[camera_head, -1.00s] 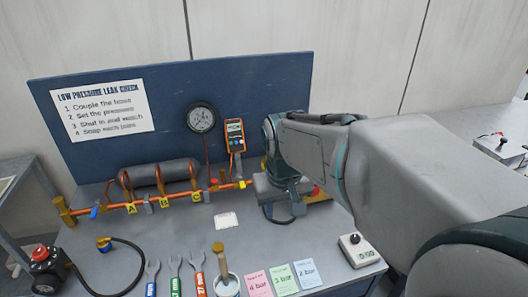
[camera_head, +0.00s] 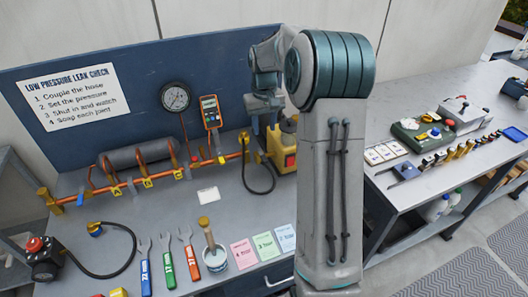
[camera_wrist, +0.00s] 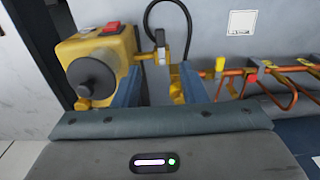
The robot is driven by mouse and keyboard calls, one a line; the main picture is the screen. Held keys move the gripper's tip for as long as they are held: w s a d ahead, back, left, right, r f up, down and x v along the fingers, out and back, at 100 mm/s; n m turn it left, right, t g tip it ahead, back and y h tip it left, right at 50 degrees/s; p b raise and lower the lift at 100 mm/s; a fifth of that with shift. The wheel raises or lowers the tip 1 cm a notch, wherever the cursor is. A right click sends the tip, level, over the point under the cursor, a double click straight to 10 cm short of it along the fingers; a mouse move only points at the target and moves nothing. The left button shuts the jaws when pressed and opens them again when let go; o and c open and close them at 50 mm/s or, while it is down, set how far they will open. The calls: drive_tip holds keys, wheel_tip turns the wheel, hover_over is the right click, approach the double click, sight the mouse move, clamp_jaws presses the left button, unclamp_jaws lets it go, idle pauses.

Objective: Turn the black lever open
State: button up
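My gripper (camera_wrist: 160,80) is open, its two blue-grey fingers apart with nothing held between them. In the wrist view a small dark upright piece (camera_wrist: 160,38), which looks like the black lever, stands on a brass fitting just beyond the gap between the fingers. The fitting sits at the side of the yellow pump unit (camera_wrist: 90,48), near the black hose. In the head view my gripper (camera_head: 263,122) hangs above the bench beside the yellow pump unit (camera_head: 280,158). My arm hides part of that area, and I cannot make out the black lever there.
The copper pipe run (camera_head: 150,180) with coloured taps lies left of the pump. A gauge (camera_head: 175,96) and an orange meter (camera_head: 210,112) are on the blue backboard (camera_head: 110,130). Wrenches, a pot and coloured cards lie at the bench front. A second bench (camera_head: 440,175) stands right.

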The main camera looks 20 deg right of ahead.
sight(264, 158)
wheel_tip(264, 158, down, 12)
drive_tip(key=shift+f+p, duration=0.1)
drive_tip(key=shift+p, duration=0.75)
clamp_jaws()
